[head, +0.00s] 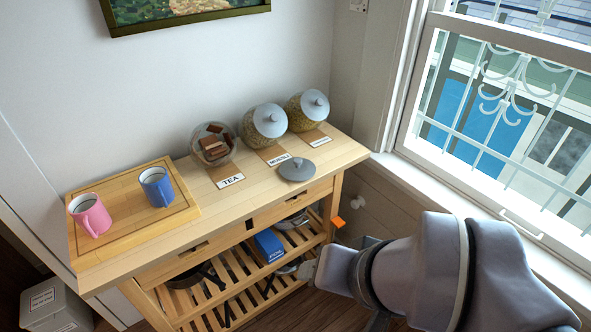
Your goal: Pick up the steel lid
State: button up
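A loose grey steel lid (297,171) with a round knob on top lies flat on the wooden table (240,205), near its front edge. An open glass jar (213,146) with brown pieces inside stands to its left, behind a card reading TEA. Two more glass jars behind the lid wear similar grey lids (270,121) (314,104). My gripper (322,246) is low in front of the table, below and to the right of the loose lid and apart from it. My wrist hides much of it, so its opening is unclear.
A pink mug (90,214) and a blue mug (157,187) stand on a wooden board (126,217) at the table's left. The slatted shelf below holds a blue box (268,246) and pans. A window (510,110) is at the right. Bare tabletop lies left of the lid.

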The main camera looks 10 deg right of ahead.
aim_at(294, 169)
jog(key=i+j+u, duration=0.2)
jog(key=i, duration=1.15)
jog(key=l, duration=0.1)
